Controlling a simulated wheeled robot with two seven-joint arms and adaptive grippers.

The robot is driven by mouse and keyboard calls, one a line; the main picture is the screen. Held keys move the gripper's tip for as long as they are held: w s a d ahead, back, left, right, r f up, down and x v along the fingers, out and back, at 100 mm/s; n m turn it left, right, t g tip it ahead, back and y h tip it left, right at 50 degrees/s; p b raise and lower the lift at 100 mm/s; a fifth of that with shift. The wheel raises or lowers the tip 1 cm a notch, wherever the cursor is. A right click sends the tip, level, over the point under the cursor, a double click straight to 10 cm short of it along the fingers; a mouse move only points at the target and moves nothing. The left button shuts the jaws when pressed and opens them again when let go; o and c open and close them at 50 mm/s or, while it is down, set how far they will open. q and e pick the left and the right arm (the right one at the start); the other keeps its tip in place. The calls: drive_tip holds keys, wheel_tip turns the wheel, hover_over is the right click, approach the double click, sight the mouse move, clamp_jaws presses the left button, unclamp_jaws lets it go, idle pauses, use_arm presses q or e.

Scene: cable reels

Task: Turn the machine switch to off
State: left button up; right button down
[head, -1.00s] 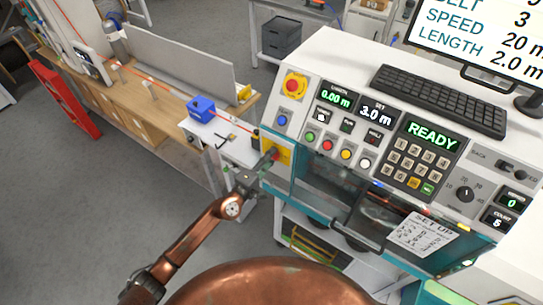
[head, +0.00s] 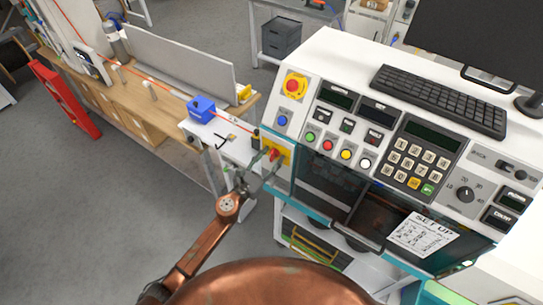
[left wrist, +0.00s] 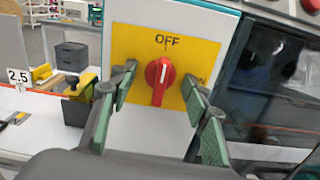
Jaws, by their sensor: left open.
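The machine switch is a red knob (left wrist: 160,80) on a yellow plate (left wrist: 190,60) at the machine's left front corner. The knob also shows in the head view (head: 274,154). In the left wrist view its white mark points almost straight up, toward the word OFF. The letters at the right of the plate are partly hidden by a finger. My left gripper (head: 267,162) is open, one finger on each side of the knob, with visible gaps between fingers and knob. My right gripper is not in view.
The machine's displays (head: 433,132) and the monitor (head: 470,38) are dark. A red emergency button (head: 294,86) sits above the switch. A blue box (head: 202,109) and an orange cable stand left of it. A keyboard (head: 438,98) lies on top.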

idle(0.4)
use_arm(q)
drive_tip(key=v, duration=0.8)
idle(0.5)
